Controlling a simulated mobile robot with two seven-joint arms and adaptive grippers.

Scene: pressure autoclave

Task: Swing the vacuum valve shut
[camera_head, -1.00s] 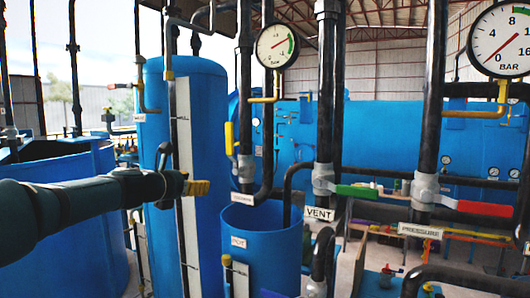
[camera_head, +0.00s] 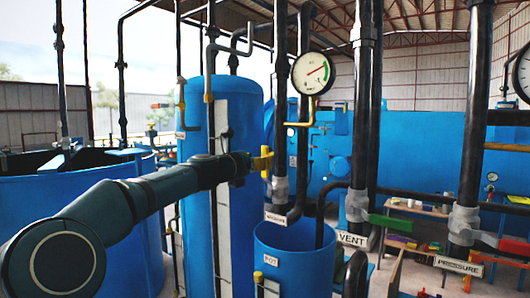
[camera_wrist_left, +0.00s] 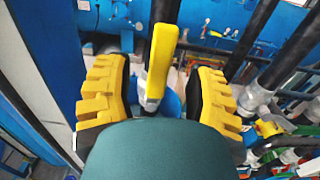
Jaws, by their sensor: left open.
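The vacuum valve's yellow handle (camera_wrist_left: 160,60) shows in the left wrist view. It points up the picture, along its pipe, between the two yellow finger pads of my left gripper (camera_wrist_left: 158,95). The gripper is open, with a visible gap on each side of the handle. In the head view my left gripper (camera_head: 262,163) is at the vacuum valve body (camera_head: 279,188), above the valve's label (camera_head: 275,217). There the yellow fingers and yellow handle overlap and are hard to tell apart. My right gripper is not in view.
The green vent handle (camera_head: 390,222) and red pressure handle (camera_head: 500,243) stand to the right on black pipes. A blue pot (camera_head: 295,262) sits below the vacuum valve. A tall blue tank (camera_head: 238,110) is behind my left arm. A gauge (camera_head: 313,73) hangs above.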

